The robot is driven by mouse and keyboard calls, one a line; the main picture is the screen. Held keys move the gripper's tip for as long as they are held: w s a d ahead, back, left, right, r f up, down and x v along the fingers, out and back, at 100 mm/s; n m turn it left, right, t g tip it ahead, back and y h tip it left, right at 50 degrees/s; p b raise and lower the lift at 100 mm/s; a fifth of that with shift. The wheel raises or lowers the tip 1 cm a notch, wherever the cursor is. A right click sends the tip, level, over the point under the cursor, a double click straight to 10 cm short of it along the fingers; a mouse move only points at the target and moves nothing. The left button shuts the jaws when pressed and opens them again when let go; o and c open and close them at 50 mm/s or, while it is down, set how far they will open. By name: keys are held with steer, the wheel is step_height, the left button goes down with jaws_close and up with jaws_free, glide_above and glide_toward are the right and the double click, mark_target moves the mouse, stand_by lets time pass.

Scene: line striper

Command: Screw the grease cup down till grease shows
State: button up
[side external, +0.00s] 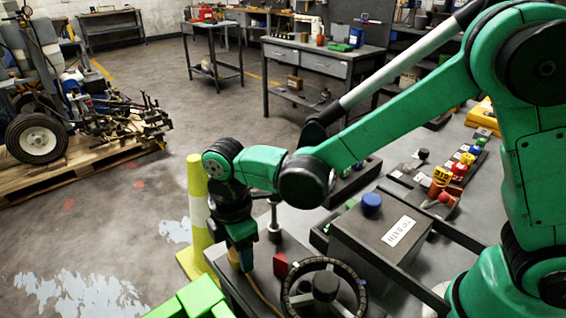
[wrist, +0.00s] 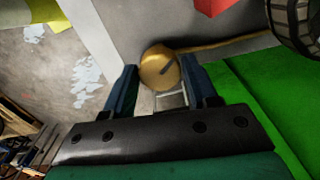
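A round brass cap, which I take for the grease cup (wrist: 158,68), lies between and just beyond my fingertips in the wrist view. In the side view my gripper (side external: 241,258) is at the machine's left edge. I cannot make out any grease.
A black handwheel (side external: 325,290) and a red block (side external: 280,265) are right of my gripper. Bright green parts (side external: 193,302) stand close in front. A yellow-and-white post (side external: 196,195) is just behind left. A thin tan hose (wrist: 220,43) runs from the cap.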

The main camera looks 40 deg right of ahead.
jaws_close()
steer(key=shift+m, duration=0.3)
steer(key=shift+m, duration=2.7)
steer(key=o, duration=0.5)
jaws_free()
